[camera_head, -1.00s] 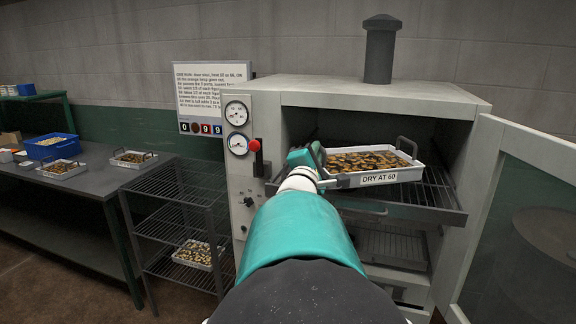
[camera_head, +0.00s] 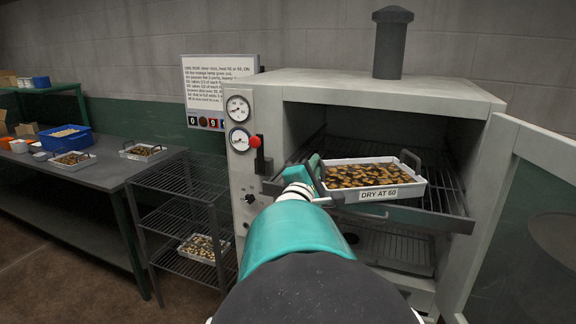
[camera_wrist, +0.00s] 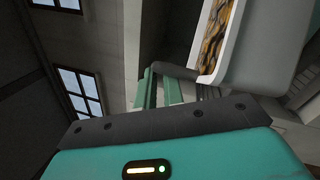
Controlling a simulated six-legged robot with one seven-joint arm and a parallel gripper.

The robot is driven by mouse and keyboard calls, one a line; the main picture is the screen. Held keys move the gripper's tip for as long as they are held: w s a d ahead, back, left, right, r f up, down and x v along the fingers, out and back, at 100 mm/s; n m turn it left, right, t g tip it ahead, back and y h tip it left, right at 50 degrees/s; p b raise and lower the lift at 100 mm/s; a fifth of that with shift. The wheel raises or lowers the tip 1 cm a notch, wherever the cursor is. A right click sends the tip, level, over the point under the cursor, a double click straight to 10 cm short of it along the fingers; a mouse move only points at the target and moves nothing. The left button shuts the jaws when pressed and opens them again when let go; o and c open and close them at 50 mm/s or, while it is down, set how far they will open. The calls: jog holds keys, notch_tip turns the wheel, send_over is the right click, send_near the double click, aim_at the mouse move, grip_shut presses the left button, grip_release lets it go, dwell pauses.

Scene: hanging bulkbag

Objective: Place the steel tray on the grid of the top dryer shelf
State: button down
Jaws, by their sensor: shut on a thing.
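The steel tray (camera_head: 372,180) is a pale, shallow tray full of brown and yellow pieces, with a "DRY AT 60" label on its front and a dark handle at each end. It looks level, at the top dryer shelf (camera_head: 448,220), a wire grid pulled partly out of the open dryer. I cannot tell whether the tray touches the grid. My gripper (camera_head: 316,172) is shut on the tray's left handle. In the wrist view my gripper's green fingers (camera_wrist: 158,90) hold the dark handle, and the tray's edge (camera_wrist: 222,50) shows upper right.
The dryer door (camera_head: 520,210) stands open at right. A lower grid (camera_head: 395,247) lies below the top shelf. The dryer's gauge panel (camera_head: 240,150) is at left. A wire rack (camera_head: 185,185) and a bench (camera_head: 105,165) with trays and a blue bin (camera_head: 65,138) stand further left.

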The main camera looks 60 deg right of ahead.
jog(key=shift+a+r, duration=0.15)
jog(key=shift+a, duration=0.05)
jog(key=shift+f, duration=0.45)
jog(key=c, duration=1.9)
grip_release()
jog(key=shift+f, duration=0.2)
jog(key=o, duration=0.4)
jog(key=shift+r, duration=0.15)
